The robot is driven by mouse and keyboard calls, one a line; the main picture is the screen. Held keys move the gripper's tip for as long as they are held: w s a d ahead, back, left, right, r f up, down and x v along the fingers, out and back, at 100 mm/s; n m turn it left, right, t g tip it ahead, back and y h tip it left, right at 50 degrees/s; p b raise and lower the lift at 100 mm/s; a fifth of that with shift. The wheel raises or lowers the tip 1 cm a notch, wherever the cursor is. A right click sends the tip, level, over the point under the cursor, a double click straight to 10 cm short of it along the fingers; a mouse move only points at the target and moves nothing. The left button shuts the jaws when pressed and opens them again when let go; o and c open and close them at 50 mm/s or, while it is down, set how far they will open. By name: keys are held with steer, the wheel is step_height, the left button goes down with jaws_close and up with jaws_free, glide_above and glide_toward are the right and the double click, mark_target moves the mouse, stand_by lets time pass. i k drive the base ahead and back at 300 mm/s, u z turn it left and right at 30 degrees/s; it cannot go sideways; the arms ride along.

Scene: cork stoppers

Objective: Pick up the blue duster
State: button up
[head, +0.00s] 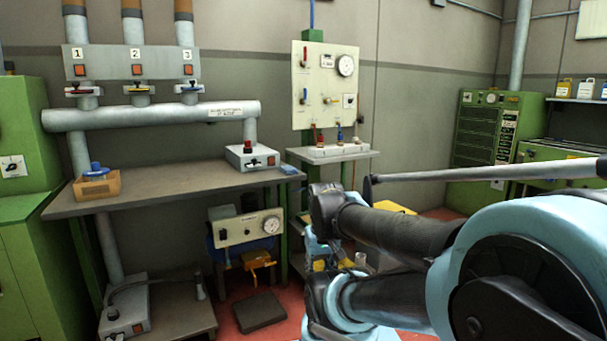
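A small flat blue item (288,170), which may be the blue duster, lies at the right end of the long grey-brown table (180,186). It is too small to tell its exact shape. Another blue object (95,171), round with a knob on top, sits on a small cardboard box (97,186) at the table's left end. I cannot tell for sure which is the duster. My light-blue and black arm fills the lower right, well right of both. My gripper cannot be made out.
A grey box with a red switch (252,157) stands left of the flat blue item. A narrow stand (330,154) with small valves is to its right. The table's middle is clear. A dark slab (260,312) lies on the red floor. Green cabinets (35,220) stand at left.

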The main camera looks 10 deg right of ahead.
mark_target(287, 169)
steer(key=z, duration=0.05)
steer(key=i, duration=1)
steer(key=u, duration=0.05)
